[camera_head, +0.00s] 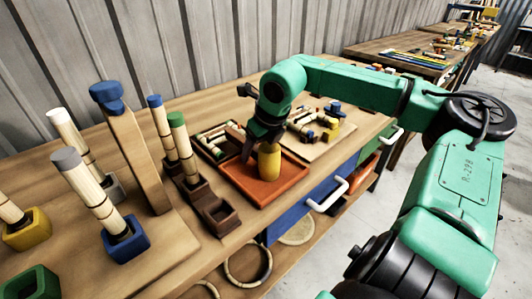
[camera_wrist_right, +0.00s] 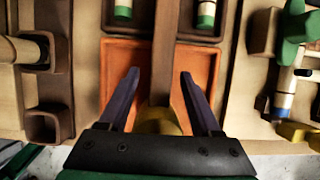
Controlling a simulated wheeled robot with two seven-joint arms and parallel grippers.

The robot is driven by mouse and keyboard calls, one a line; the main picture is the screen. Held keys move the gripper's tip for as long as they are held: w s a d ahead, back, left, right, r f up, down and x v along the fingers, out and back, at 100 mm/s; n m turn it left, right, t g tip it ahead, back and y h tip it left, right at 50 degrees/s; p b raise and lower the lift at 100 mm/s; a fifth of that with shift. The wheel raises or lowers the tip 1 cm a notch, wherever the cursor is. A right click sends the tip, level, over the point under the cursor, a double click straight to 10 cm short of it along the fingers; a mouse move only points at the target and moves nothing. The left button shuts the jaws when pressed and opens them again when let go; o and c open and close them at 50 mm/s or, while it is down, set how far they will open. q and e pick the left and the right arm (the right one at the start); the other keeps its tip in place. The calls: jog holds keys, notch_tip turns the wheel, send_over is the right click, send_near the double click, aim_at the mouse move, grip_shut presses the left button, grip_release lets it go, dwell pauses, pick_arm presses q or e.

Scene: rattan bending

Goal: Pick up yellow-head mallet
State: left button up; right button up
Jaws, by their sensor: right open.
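The yellow-head mallet's yellow head (camera_head: 269,162) shows at the orange tray (camera_head: 280,188), just beside my right gripper (camera_head: 255,152). In the right wrist view, its brown handle (camera_wrist_right: 164,45) runs away from me, and part of the yellow head (camera_wrist_right: 158,122) shows close to my gripper's base. My right gripper (camera_wrist_right: 160,73) is open there, with one dark finger on each side of the mallet and visible gaps between. The lower part of the head is hidden by the gripper's base. My left gripper is not in view.
A dark compartment tray (camera_head: 217,140) lies behind the orange tray. Brown square holders (camera_head: 219,214) stand to its left. A tall wooden post with a blue top (camera_head: 108,95) and several rattan pieces in coloured bases stand further left.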

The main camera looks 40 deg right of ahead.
jog(key=shift+w+f, duration=0.3)
jog(key=shift+f, duration=0.25)
jog(key=shift+s+r, duration=0.1)
grip_shut()
jog(key=shift+r, duration=0.1)
